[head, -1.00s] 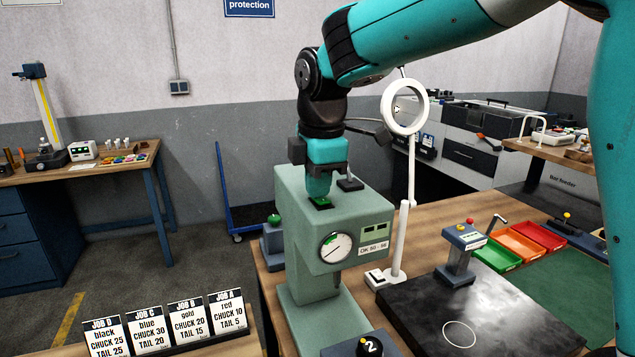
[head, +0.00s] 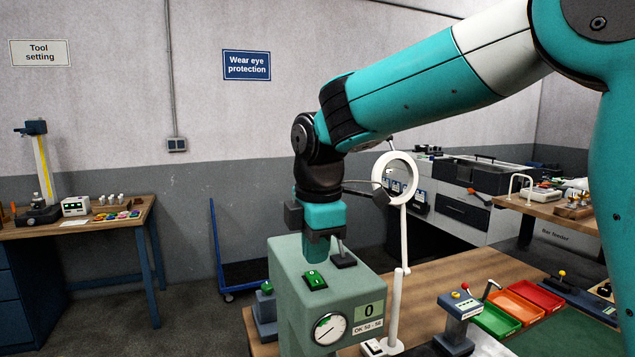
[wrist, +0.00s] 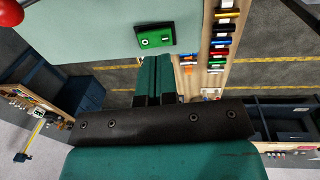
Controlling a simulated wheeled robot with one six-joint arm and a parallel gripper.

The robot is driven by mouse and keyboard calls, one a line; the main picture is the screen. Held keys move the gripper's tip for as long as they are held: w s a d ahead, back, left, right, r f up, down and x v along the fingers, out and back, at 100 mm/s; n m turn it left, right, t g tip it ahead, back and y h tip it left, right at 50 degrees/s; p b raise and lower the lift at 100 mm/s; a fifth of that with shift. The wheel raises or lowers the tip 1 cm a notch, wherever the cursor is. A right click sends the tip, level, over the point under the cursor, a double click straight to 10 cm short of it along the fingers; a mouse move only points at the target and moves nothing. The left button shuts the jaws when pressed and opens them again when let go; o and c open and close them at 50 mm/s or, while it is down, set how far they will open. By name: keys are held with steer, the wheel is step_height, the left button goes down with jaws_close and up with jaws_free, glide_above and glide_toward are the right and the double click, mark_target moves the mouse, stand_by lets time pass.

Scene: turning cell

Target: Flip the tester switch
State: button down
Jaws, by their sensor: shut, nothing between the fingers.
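The tester is a pale green machine (head: 285,268) with a round dial (head: 329,328) and a small display (head: 369,311) that reads 0, above a label "OK 50 - 56". Its switch (head: 314,280) is a bright green rocker in a dark frame on the top face. The switch also shows in the wrist view (wrist: 155,38), with white marks on it. My gripper (head: 318,260) is shut and empty, pointing down just behind and above the switch, apart from it. In the wrist view its two dark green fingers (wrist: 153,75) lie side by side below the switch.
A black clamp-like part (head: 343,258) stands on the tester top beside my gripper. A white ring magnifier (head: 396,178) on a post stands close on the right. Red and orange trays (head: 538,295) lie further right. A blue trolley (head: 240,285) stands on the floor behind.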

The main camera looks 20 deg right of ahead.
step_height(320, 180, up, 10)
steer(key=s+b, duration=0.1)
steer(key=b, duration=0.2)
steer(key=shift+s, duration=0.1)
steer(key=s+a+f+m+y+b, duration=0.2)
steer(key=s+f+m+b, duration=0.2)
steer(key=s+f, duration=0.7)
steer(key=s+a+f+m+g+y+b, duration=0.1)
steer(key=s+a+f+m+y+b, duration=0.1)
steer(key=s+f+m+b, duration=0.2)
steer(key=s+f+m, duration=0.3)
steer(key=s+f, duration=0.3)
steer(key=f, duration=0.4)
steer(key=shift+s+b, duration=0.35)
steer(key=shift+b, duration=0.05)
steer(key=shift+f, duration=0.1)
